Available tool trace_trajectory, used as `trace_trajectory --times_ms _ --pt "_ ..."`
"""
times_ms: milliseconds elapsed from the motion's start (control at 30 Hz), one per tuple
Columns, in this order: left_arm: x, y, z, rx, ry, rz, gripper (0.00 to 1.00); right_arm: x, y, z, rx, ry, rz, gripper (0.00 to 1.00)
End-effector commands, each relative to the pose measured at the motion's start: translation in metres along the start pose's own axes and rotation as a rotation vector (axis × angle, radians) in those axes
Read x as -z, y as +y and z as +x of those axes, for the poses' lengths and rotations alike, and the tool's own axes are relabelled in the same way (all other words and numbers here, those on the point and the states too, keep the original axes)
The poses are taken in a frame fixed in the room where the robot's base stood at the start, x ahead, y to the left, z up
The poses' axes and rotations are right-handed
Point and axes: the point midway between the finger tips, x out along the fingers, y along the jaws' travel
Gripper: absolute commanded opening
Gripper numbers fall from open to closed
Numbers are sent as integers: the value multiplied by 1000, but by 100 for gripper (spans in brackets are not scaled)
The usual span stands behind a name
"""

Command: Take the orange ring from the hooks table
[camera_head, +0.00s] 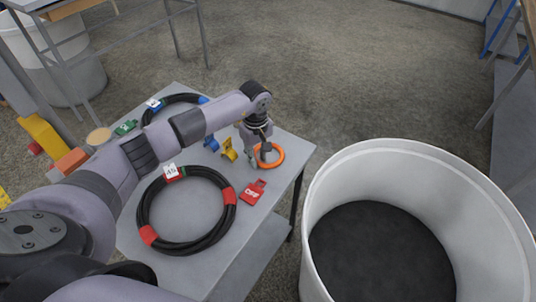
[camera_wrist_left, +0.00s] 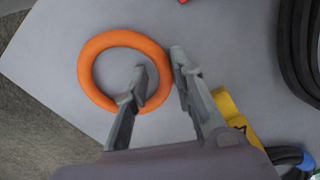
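The orange ring (camera_head: 277,156) lies flat near the right corner of the grey table (camera_head: 240,240). In the left wrist view, the whole ring (camera_wrist_left: 85,68) shows on the grey top. My left gripper (camera_head: 260,157) points down at the ring. In the left wrist view, my left gripper (camera_wrist_left: 158,72) is open, with one fingertip over the ring's opening and the other just outside its right side. The ring's right side passes between the fingers. I cannot tell whether they touch it. My right gripper is not in view.
A yellow piece (camera_head: 229,150) and a blue piece (camera_head: 211,143) stand beside the gripper. A red OFF tag (camera_head: 252,193) and a black coiled hose (camera_head: 144,205) lie nearer. A large white bin (camera_head: 320,205) stands to the right of the table.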

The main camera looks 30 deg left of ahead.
Motion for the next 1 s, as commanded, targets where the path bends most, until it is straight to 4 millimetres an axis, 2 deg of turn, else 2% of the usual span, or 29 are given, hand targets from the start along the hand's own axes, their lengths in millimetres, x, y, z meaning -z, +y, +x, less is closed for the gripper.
trace_trajectory --times_ms 33,300,767,1000 --pt "0 0 0 0 0 0 18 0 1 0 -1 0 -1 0" --pt "0 0 0 0 0 0 0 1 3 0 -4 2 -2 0" --pt "0 0 -1 -1 0 0 0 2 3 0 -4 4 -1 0" --pt "1 1 -15 -3 2 -1 0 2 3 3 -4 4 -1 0"
